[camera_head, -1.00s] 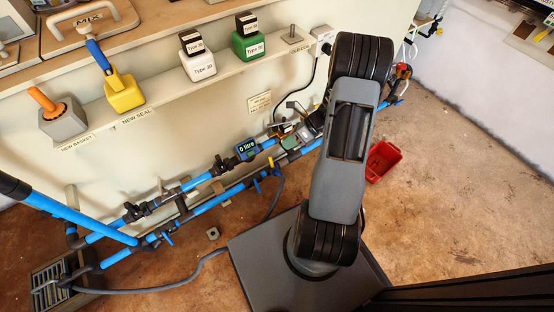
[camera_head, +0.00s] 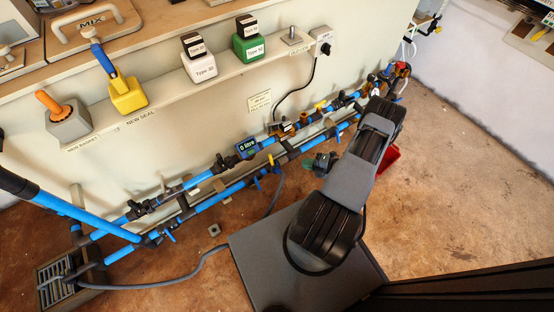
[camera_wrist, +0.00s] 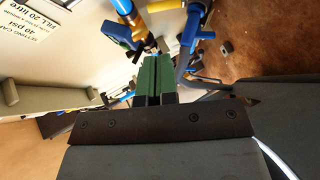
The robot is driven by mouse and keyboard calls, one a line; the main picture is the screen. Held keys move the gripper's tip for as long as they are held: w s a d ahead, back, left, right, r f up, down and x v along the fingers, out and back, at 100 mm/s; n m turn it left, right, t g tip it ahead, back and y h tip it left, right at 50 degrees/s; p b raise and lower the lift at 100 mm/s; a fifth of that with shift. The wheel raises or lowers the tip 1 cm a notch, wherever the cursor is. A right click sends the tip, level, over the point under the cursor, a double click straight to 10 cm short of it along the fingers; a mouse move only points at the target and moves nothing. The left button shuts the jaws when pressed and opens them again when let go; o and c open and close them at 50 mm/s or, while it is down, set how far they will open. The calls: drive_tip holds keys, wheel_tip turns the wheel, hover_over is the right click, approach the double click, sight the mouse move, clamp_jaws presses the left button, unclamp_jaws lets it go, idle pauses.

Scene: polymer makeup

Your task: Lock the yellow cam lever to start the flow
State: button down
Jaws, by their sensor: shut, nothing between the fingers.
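Several small yellow parts sit on the blue pipes in the head view; I cannot tell which is the cam lever. One yellow part (camera_head: 271,159) is on the lower pipe near the meter, and another yellow handle (camera_head: 320,105) is on the upper pipe farther right. A yellow piece (camera_wrist: 190,30) also shows beside a blue pipe in the wrist view. My gripper (camera_head: 312,165) is beside the pipes on the floor side, apart from them. In the wrist view my gripper's green fingers (camera_wrist: 155,75) are together, with nothing seen between them.
The blue meter (camera_head: 247,148) reads about 0 litre. A wall shelf (camera_head: 190,85) above the pipes carries a grey block, a yellow block, and white and green containers. A red bin (camera_head: 390,158) stands partly behind my arm. Floor is open to the right.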

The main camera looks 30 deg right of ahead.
drive_tip(key=b, duration=0.4)
approach(271, 160)
drive_tip(key=w+d+x, duration=0.1)
drive_tip(key=x, duration=0.5)
drive_tip(key=shift+w+a, duration=0.2)
drive_tip(key=shift+a, duration=0.3)
